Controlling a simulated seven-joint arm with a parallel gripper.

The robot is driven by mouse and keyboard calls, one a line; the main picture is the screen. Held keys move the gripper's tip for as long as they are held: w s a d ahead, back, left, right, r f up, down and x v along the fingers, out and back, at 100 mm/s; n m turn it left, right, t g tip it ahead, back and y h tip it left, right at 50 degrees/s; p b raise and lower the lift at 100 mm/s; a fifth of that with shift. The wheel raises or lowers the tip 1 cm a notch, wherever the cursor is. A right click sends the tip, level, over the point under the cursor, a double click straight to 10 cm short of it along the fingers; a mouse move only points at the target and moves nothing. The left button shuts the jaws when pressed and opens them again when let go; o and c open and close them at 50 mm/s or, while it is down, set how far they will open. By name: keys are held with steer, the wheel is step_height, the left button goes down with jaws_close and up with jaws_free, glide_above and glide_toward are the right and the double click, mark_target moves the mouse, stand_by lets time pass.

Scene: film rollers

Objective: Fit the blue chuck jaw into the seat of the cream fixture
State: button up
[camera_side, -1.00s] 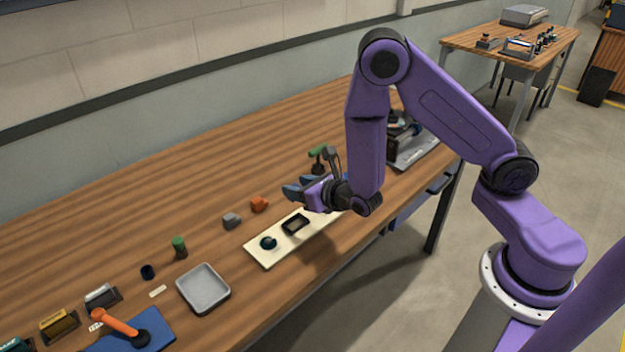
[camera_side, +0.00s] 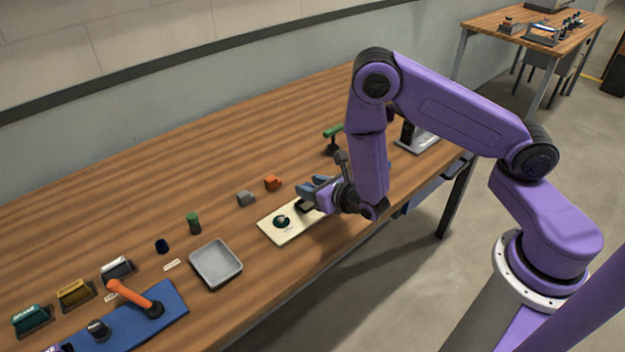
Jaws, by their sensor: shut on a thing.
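The cream fixture (camera_side: 286,233) is a flat plate lying on the wooden bench. It has a round dark feature (camera_side: 282,221) and a dark rectangular seat (camera_side: 304,208), now partly covered by my gripper. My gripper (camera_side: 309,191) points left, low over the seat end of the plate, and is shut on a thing. I take this to be the blue chuck jaw, but the fingers hide most of it and its shape is not clear. I cannot tell whether it touches the seat.
An orange block (camera_side: 272,183) and a grey block (camera_side: 246,198) lie just behind the fixture. A grey tray (camera_side: 216,280) stands to its left. A green-topped lever (camera_side: 333,132) stands behind my gripper. A blue mat (camera_side: 175,301) with an orange-handled tool lies at front left.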

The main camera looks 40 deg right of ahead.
steer(key=shift+f, duration=1.45)
steer(key=shift+f, duration=0.2)
steer(key=o, duration=1.7)
steer(key=shift+c, duration=0.2)
step_height(320, 180, up, 7)
stand_by(0.6)
